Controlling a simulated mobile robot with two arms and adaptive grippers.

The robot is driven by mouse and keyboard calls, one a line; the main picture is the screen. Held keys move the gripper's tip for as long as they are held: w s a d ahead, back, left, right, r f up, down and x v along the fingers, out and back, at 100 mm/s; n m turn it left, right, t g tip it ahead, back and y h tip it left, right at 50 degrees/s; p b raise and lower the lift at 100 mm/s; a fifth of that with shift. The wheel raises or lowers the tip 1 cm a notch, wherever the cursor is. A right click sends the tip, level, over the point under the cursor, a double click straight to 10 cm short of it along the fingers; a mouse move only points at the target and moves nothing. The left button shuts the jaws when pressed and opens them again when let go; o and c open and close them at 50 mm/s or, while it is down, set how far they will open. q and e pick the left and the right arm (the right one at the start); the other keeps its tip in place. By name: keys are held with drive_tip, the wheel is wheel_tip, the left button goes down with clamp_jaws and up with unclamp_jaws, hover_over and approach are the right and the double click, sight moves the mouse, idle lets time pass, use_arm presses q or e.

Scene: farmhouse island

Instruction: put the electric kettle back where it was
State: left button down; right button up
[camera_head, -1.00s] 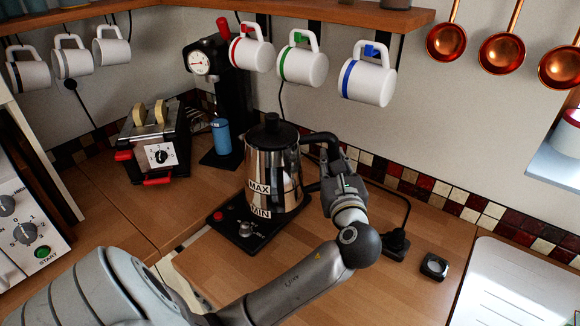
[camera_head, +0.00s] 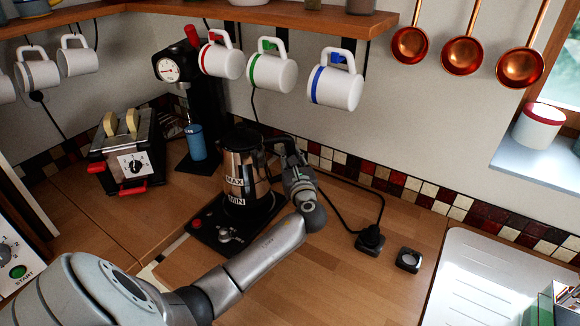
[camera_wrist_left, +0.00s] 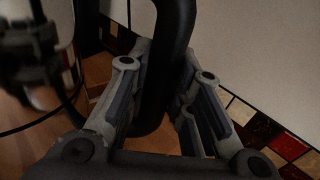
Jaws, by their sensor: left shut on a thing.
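The electric kettle (camera_head: 236,165) is shiny metal with a black lid, a black handle and MAX and MIN labels. It stands upright in the head view, over the back part of its flat black base (camera_head: 202,234), which has a red button and knobs. Its bottom looks level with the base; I cannot tell for sure whether it touches. My left gripper (camera_head: 283,155) is shut on the kettle's handle from the right side. In the left wrist view the black handle (camera_wrist_left: 174,40) runs between the two fingers. My right gripper is not in view.
A black coffee machine (camera_head: 192,90) and blue cup (camera_head: 195,142) stand behind left, with a toaster (camera_head: 132,158) farther left. Mugs (camera_head: 336,87) hang above from a shelf (camera_head: 300,14). A plug (camera_head: 370,240) with a cord lies right; the counter (camera_head: 330,270) in front is clear.

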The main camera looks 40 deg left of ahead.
use_arm(q)
drive_tip(key=shift+w+a+f, duration=0.2)
drive_tip(key=shift+a+f, duration=0.05)
drive_tip(key=shift+a, duration=0.05)
wheel_tip(320, 180, down, 3)
drive_tip(key=shift+w+a+r+p, duration=0.1)
drive_tip(key=shift+r+p, duration=0.1)
drive_tip(key=shift+p, duration=0.25)
drive_tip(key=shift+f, duration=0.4)
drive_tip(key=shift+f, duration=0.2)
drive_tip(key=c, duration=1.3)
unclamp_jaws()
